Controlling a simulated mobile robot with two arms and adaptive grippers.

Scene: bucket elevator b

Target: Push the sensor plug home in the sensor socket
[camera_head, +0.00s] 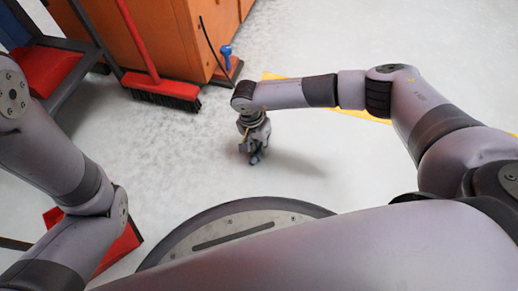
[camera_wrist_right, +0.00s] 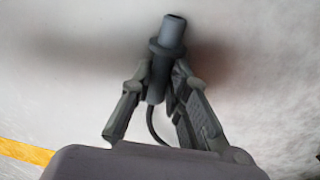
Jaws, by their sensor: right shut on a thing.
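My right gripper (camera_head: 254,157) hangs above the grey floor near the middle of the head view, pointing down. In the right wrist view, the right gripper (camera_wrist_right: 160,92) is shut on the sensor plug (camera_wrist_right: 170,38), a grey-blue cylinder with a darker collar. The plug's open end points away from the gripper, and a dark cable curves back between the fingers. Only floor shows beyond the plug. I cannot make out the sensor socket in either view. My left arm comes in at the left of the head view; its gripper is not visible.
An orange cabinet (camera_head: 155,35) stands at the back. A red broom (camera_head: 160,90) leans by it, with a blue-handled object (camera_head: 226,55) nearby. A dark frame with a red panel (camera_head: 50,69) is at the left. A yellow floor line (camera_wrist_right: 25,151) runs behind my right arm. Floor around the gripper is clear.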

